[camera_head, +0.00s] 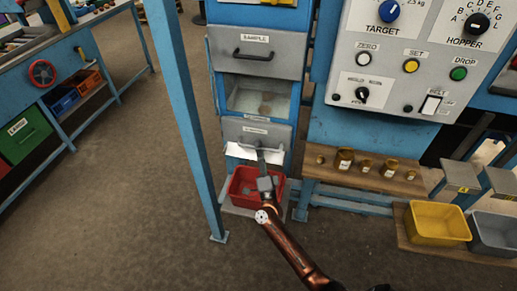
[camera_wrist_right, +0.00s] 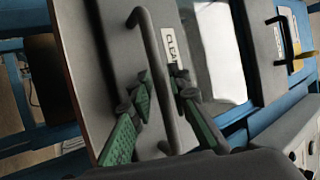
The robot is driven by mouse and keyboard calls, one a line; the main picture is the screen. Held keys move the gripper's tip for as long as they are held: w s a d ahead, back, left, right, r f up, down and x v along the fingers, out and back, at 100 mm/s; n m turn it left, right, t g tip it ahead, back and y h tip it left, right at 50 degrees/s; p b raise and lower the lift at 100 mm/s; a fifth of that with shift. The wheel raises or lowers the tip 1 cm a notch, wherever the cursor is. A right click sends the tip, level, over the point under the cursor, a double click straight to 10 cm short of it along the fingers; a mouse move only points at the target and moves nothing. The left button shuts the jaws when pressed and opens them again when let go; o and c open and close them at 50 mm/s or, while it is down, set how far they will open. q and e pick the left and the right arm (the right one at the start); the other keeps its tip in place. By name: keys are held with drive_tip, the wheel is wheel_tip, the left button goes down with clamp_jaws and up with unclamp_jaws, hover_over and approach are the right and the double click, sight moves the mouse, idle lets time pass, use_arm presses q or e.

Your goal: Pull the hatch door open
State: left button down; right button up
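The hatch door (camera_head: 234,131) is a grey panel low on the blue cabinet, below a window, with a bar handle and a small label. In the right wrist view the hatch door (camera_wrist_right: 95,75) fills the left and middle, its label partly hidden by the handle (camera_wrist_right: 160,85). My right gripper (camera_head: 262,158) is at this handle. In the wrist view its green-padded fingers (camera_wrist_right: 165,95) stand one on each side of the bar, with gaps visible, so it is open around the handle. The door looks closed or nearly so; I cannot tell exactly. My left gripper is not in view.
A red bin (camera_head: 240,190) stands below the hatch, beside my right arm. A grey SAMPLE drawer (camera_head: 257,58) is above. A blue post (camera_head: 190,130) stands left. A wooden shelf (camera_head: 340,180) with several small jars and a control panel (camera_head: 400,60) are right.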

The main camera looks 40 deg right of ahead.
drive_tip(key=shift+c, duration=0.4)
clamp_jaws()
